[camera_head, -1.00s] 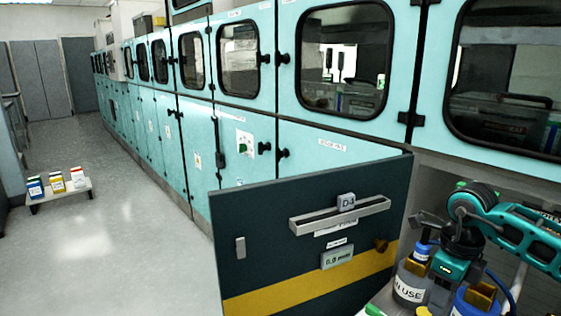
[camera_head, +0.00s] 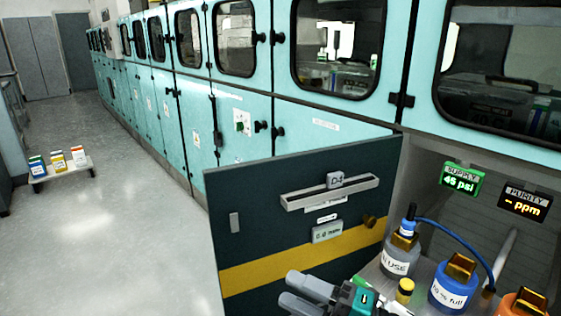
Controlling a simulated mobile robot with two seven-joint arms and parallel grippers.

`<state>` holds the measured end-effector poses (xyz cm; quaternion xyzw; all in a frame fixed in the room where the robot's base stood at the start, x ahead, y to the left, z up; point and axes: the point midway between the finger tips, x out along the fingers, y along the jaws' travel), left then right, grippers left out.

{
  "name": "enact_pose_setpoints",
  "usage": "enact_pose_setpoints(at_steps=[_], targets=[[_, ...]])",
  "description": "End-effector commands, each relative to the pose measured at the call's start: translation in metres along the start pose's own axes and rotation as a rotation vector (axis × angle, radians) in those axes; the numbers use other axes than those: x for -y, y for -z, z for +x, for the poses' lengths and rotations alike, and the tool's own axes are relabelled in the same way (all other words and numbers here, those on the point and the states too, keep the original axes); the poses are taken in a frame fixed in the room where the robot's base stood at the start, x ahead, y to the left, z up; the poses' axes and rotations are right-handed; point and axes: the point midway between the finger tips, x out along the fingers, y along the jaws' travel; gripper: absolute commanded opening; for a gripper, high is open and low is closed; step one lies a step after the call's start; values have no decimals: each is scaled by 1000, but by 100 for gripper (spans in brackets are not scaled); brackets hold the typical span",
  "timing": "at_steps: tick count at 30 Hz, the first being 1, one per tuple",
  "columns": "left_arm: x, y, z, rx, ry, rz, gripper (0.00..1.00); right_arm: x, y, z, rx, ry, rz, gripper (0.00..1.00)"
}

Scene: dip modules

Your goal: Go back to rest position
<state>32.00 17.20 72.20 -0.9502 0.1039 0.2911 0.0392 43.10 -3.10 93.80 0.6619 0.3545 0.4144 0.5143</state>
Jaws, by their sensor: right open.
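My right gripper (camera_head: 290,290) is at the bottom centre of the head view. Its two grey fingers point left and are apart, with nothing between them. It is in front of the lower edge of the open dark door, to the left of the bottles. Most of my right arm is cut off by the bottom of the picture. My left gripper is not in view.
The dark door (camera_head: 245,250) stands open beside a compartment with an "IN USE" bottle (camera_head: 397,262), a blue bottle (camera_head: 450,297) and an orange bottle (camera_head: 518,306). A low stand (camera_head: 62,170) with small boxes is at left. The floor (camera_head: 120,245) between is clear.

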Motion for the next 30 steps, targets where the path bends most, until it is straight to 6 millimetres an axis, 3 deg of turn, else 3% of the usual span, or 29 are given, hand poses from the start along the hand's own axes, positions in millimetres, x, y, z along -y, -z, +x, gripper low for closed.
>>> enact_pose_setpoints(at_steps=[4, 8, 12, 16, 21, 30], targets=[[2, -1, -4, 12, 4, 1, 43, 15, -25, -35, 365, -154, 393, 43], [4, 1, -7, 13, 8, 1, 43, 58, -38, -90, 695, -226, 743, 43], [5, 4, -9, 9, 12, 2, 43, 115, -23, -153, 1009, -252, 1086, 43], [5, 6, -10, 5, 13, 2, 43, 153, 3, -194, 1199, -250, 1305, 43], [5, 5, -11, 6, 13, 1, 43, 172, 22, -215, 1297, -244, 1424, 43], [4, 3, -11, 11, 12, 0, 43, 174, 23, -216, 1303, -241, 1430, 43]])
